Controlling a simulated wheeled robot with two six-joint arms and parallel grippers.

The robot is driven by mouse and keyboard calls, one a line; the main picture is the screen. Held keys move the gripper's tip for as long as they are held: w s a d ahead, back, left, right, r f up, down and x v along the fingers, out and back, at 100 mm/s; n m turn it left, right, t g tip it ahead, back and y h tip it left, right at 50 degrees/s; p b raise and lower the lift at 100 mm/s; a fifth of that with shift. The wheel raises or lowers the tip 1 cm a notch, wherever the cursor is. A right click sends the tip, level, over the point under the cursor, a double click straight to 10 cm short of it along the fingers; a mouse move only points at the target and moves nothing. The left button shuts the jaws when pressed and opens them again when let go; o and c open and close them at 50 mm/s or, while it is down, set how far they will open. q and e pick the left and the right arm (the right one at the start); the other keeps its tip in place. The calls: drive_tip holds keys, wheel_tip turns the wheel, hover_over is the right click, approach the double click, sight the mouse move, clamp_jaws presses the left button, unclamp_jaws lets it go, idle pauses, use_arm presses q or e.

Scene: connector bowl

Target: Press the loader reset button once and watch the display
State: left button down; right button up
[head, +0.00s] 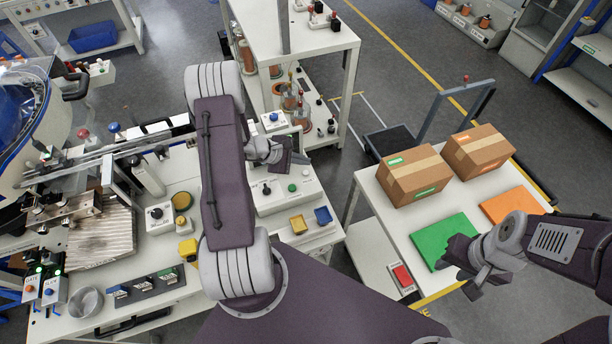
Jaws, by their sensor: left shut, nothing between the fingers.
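My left gripper (290,158) is shut and empty above the left workbench, in front of a pale control box. A small box with a blue button (273,118) stands just behind it. A pale control panel (290,199) with a green button (292,187) and a black knob lies just below it in the picture. The labels are too small to tell which button is the loader reset. The gripper partly hides the box behind it, and I cannot make out a display. My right gripper (462,268) is by the green mat on the right table; its finger gap is unclear.
Metal rails (110,158) and a blue-lined bowl (30,120) are at the left. The right table holds two cartons (413,175), a green mat (444,240), an orange mat (512,205) and a red button (402,275).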

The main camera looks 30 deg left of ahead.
sight(303, 175)
use_arm(q)
wheel_tip(303, 175, down, 3)
drive_tip(key=shift+s+b, duration=0.1)
drive_tip(key=shift+b, duration=1.15)
drive_tip(key=shift+r, duration=0.1)
idle(0.7)
drive_tip(key=shift+f+b, duration=0.4)
drive_tip(key=shift+b, duration=0.25)
drive_tip(key=shift+f+b, duration=0.55)
drive_tip(key=shift+b, duration=0.1)
idle(0.6)
drive_tip(key=shift+r, duration=0.1)
drive_tip(key=shift+r+p, duration=0.5)
drive_tip(key=shift+r, duration=0.35)
drive_tip(key=shift+r, duration=0.1)
